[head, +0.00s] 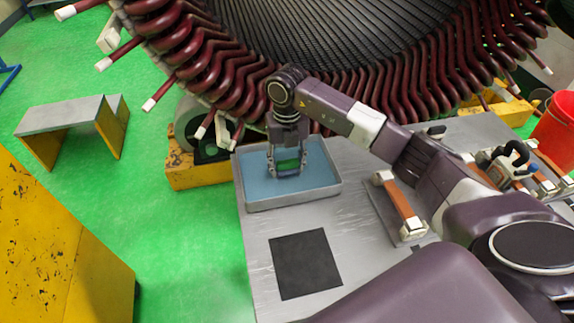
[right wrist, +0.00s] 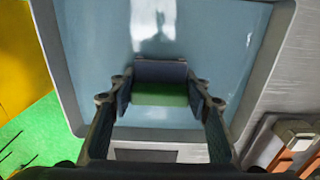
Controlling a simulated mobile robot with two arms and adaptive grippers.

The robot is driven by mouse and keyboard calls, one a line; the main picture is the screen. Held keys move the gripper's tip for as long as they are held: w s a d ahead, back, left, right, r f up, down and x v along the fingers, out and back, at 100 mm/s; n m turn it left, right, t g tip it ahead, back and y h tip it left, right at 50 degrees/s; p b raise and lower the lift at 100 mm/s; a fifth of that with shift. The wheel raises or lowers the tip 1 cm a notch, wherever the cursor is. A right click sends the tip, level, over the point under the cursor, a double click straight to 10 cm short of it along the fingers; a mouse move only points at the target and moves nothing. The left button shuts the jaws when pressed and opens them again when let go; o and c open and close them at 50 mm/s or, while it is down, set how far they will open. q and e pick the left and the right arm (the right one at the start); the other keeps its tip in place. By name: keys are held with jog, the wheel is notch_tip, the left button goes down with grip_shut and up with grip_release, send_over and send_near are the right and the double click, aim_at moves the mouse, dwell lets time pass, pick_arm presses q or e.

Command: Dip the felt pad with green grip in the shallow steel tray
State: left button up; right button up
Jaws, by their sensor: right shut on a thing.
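My right gripper (head: 288,171) is shut on the felt pad with green grip (head: 289,166), over the shallow steel tray (head: 292,197). The tray stands at the left end of the grey table and its inside is blue, like a liquid surface. In the right wrist view the pad's green grip (right wrist: 159,98) sits between the two fingers, with a dark block part beyond it. The pad is low within the tray's outline; I cannot tell whether it touches the blue surface. My left gripper does not show.
A black square mat (head: 305,264) lies on the table (head: 262,235) in front of the tray. Orange-and-white parts (head: 403,208) lie to the right, with a red bucket (head: 556,128) beyond. The large stator (head: 330,40) with dark red coils rises close behind the tray.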

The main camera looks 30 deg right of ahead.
dwell(0.5)
notch_tip(320, 180, up, 8)
jog(key=p, duration=0.5)
jog(key=shift+r+p, duration=1.15)
jog(key=shift+r, duration=0.4)
